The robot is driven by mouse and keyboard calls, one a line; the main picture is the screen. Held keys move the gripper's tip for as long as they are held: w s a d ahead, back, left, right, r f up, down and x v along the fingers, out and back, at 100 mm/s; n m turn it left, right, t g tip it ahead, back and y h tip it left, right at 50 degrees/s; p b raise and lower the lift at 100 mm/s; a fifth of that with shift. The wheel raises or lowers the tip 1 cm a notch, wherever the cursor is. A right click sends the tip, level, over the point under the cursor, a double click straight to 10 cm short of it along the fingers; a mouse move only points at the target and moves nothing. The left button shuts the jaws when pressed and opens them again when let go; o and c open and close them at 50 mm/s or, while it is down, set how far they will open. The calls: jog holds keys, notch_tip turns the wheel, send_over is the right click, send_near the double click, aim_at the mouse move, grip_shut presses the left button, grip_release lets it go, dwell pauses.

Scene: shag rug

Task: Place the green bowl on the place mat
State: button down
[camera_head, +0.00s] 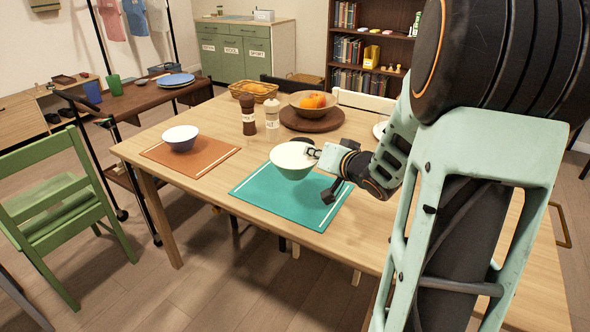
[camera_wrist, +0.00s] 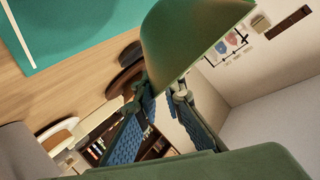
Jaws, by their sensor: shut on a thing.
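The green bowl (camera_head: 292,171), pale inside, is over the far part of the teal place mat (camera_head: 280,205) in the head view. My gripper (camera_head: 314,152) is shut on the bowl's right rim. In the wrist view the bowl (camera_wrist: 190,38) fills the top middle, with its rim between the fingertips of my gripper (camera_wrist: 163,92). The teal mat (camera_wrist: 65,28) shows at upper left there. The bowl looks raised above the mat, but the exact gap is hard to judge.
An orange-brown mat (camera_head: 212,165) with a pale bowl (camera_head: 180,139) lies to the left. A brown grinder (camera_head: 248,118), a white shaker (camera_head: 272,114) and a fruit bowl (camera_head: 315,108) on a round board stand behind. A plate (camera_head: 379,129) is partly hidden by my arm.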

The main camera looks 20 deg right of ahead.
jog(key=w+f, duration=0.1)
jog(key=w+f+b, duration=0.1)
jog(key=w+f, duration=0.1)
jog(key=f, duration=0.1)
jog(key=shift+w+d+b, duration=0.1)
jog(key=shift+d+b, duration=0.15)
jog(key=shift+b, duration=0.05)
jog(key=f+b, duration=0.2)
jog(key=f, duration=0.1)
jog(key=shift+w+f, duration=0.2)
jog(key=shift+f, duration=0.1)
jog(key=shift+r, duration=0.1)
jog(key=c, duration=2.5)
grip_release()
jog(key=shift+f, duration=0.2)
jog(key=o, duration=0.5)
jog(key=shift+c, duration=0.2)
